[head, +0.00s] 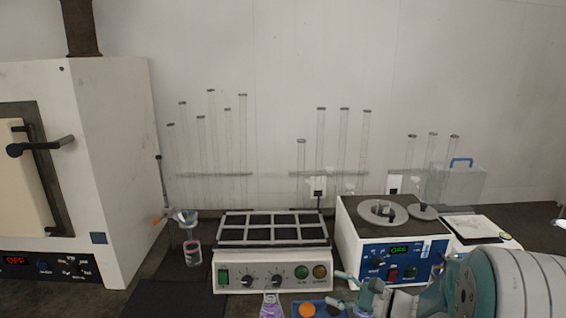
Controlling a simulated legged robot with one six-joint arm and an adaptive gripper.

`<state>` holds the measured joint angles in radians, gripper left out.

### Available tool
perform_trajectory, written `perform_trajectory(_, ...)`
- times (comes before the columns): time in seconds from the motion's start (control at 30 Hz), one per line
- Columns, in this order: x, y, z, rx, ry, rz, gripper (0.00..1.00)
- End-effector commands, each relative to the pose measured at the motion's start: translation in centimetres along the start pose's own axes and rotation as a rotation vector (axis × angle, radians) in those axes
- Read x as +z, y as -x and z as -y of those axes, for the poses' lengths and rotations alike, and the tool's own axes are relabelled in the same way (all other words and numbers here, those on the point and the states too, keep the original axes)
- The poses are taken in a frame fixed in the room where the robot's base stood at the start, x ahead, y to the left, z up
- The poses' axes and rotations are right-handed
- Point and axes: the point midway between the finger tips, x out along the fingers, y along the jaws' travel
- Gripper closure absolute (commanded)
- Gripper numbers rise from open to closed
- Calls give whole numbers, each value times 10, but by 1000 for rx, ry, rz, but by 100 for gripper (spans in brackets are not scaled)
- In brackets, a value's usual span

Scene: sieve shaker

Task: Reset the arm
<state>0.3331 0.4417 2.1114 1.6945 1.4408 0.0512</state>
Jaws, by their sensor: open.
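My gripper (342,291) shows at the bottom of the head view, right of the middle, with its teal fingers pointing left. The fingers are apart and I see nothing between them. My arm (510,285), white and teal, reaches in from the lower right corner and hides part of the bench there. The gripper is in front of the white and blue device (405,262) and right of a small flask with purple liquid (271,306).
A shaker with a black gridded top (272,262) stands mid-bench. A blue box with an orange button (306,310) is at the bottom edge. A white oven (115,170) fills the left.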

Motion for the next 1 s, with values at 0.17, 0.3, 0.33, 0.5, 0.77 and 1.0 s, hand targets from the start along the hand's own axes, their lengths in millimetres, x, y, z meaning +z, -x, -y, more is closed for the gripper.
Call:
perform_trajectory(0.17, 57, -6, -48, 282, 198, -66, 29)
perform_trajectory(0.3, 87, 4, -84, 486, 368, -135, 29)
perform_trajectory(0.33, 92, 7, -92, 528, 407, -152, 29)
perform_trajectory(0.5, 115, 32, -127, 747, 643, -253, 29)
perform_trajectory(0.77, 137, 84, -156, 1027, 1043, -441, 29)
perform_trajectory(1.0, 153, 133, -157, 1217, 1423, -639, 29)
